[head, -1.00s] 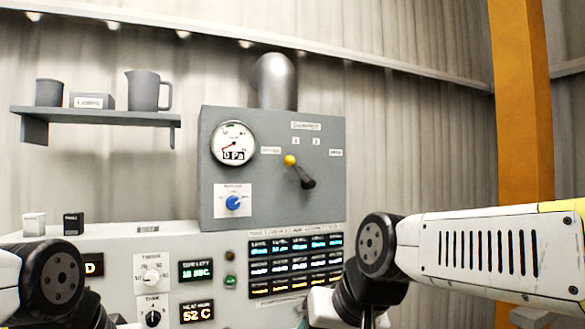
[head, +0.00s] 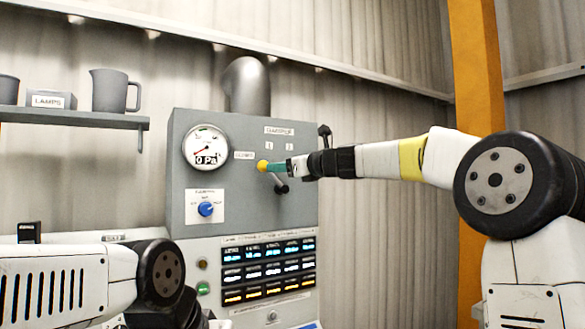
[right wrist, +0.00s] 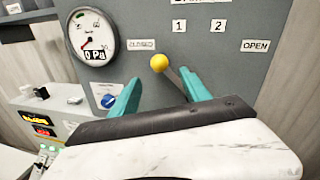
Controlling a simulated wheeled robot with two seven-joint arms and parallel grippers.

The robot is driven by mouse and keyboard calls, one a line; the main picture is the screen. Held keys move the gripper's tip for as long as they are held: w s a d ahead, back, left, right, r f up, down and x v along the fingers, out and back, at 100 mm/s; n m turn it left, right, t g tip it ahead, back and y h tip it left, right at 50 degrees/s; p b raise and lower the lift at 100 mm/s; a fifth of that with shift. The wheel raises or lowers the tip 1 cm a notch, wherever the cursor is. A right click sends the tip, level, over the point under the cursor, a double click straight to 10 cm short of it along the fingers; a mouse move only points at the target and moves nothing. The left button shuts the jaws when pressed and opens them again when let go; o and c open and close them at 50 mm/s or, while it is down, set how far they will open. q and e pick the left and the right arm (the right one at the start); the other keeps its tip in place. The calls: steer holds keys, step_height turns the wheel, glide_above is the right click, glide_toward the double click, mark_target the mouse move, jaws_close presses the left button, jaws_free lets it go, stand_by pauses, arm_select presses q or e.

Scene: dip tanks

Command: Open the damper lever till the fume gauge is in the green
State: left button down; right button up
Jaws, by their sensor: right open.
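The damper lever has a yellow ball knob (head: 262,166) and a dark pivot (head: 281,189) on the grey panel. It leans up and left, toward the CLOSED label (right wrist: 141,45), away from the OPEN label (right wrist: 255,46). The fume gauge (head: 206,148) reads 0 Pa, with its red needle off the small green band at the top of the dial. My right gripper (right wrist: 160,90) is open, its teal fingers on either side of the lever in the right wrist view, the knob just beyond them. Contact cannot be told. My left gripper is out of view; only its arm shows.
A blue knob (head: 206,209) sits below the gauge. Lit displays (head: 268,270) fill the lower console. A shelf (head: 70,116) with a jug (head: 114,91) hangs at left. An orange post (head: 474,80) stands behind my right arm.

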mark_target(272, 177)
steer(key=x, duration=0.7)
steer(key=shift+w+a, duration=0.25)
steer(key=shift+a, duration=0.05)
steer(key=shift+c, duration=0.4)
jaws_close()
steer(key=shift+f, duration=0.1)
stand_by(0.6)
